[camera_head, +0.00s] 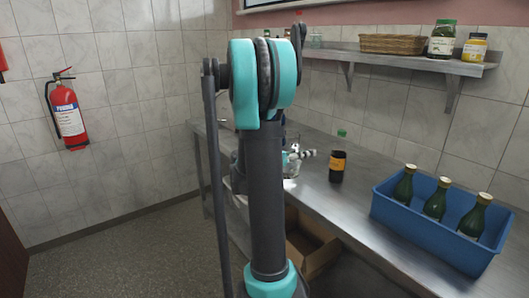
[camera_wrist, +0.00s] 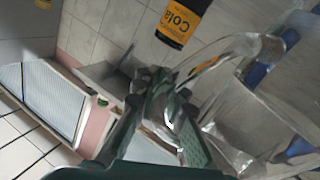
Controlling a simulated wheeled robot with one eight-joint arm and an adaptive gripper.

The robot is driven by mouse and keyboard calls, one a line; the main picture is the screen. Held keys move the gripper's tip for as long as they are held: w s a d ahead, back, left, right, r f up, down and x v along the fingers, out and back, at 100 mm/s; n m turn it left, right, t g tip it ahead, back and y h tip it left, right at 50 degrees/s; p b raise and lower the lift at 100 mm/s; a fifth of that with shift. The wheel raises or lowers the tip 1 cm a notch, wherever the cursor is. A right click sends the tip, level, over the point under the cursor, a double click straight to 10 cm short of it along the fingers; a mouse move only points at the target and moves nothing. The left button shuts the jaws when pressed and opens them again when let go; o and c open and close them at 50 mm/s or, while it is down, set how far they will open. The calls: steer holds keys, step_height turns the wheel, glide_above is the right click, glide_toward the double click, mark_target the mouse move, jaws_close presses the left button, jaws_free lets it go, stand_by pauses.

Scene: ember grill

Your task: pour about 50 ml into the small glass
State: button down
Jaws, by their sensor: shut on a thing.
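A large clear glass vessel with a curved handle, seemingly a jug (camera_wrist: 252,115), fills the right of the wrist view. My gripper (camera_wrist: 163,112) is shut on its handle (camera_wrist: 215,54). The jug looks tilted in the wrist view, but that camera is itself turned, so I cannot tell its true tilt. I cannot make out any liquid in it. In the head view my arm hides most of the gripper and jug, which are over the counter behind it. I cannot pick out the small glass in either view.
A dark bottle with an orange label (camera_head: 338,168) stands on the steel counter (camera_head: 350,210), right of my gripper; its "Cola" label shows in the wrist view (camera_wrist: 182,20). A blue crate (camera_head: 425,238) holds three green bottles. A shelf (camera_head: 400,60) with a basket and jars hangs above.

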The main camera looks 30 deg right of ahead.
steer(key=shift+s+a+f, duration=0.25)
steer(key=shift+s+a, duration=0.05)
steer(key=shift+s, duration=0.05)
steer(key=shift+w+r, duration=0.1)
steer(key=shift+r, duration=0.05)
steer(key=shift+w+d+r+n+h, duration=0.1)
steer(key=shift+w+r+n, duration=0.85)
steer(key=shift+n, duration=0.35)
steer(key=shift+w+d+r+n+h, duration=0.15)
steer(key=shift+w+r+n, duration=0.6)
steer(key=shift+w+n, duration=0.5)
steer(key=shift+w+d+r+n+h, duration=0.1)
steer(key=shift+w+r+n, duration=0.8)
steer(key=shift+n, duration=0.45)
steer(key=shift+w+d+n+t, duration=0.1)
steer(key=shift+w+n+t, duration=0.05)
steer(key=shift+w+n, duration=0.75)
steer(key=shift+w+d+n+t, duration=0.15)
steer(key=shift+w+n, duration=0.4)
steer(key=shift+n, duration=0.55)
steer(key=shift+w+r+n, duration=0.4)
steer(key=shift+w+n, duration=0.25)
steer(key=shift+n, duration=0.25)
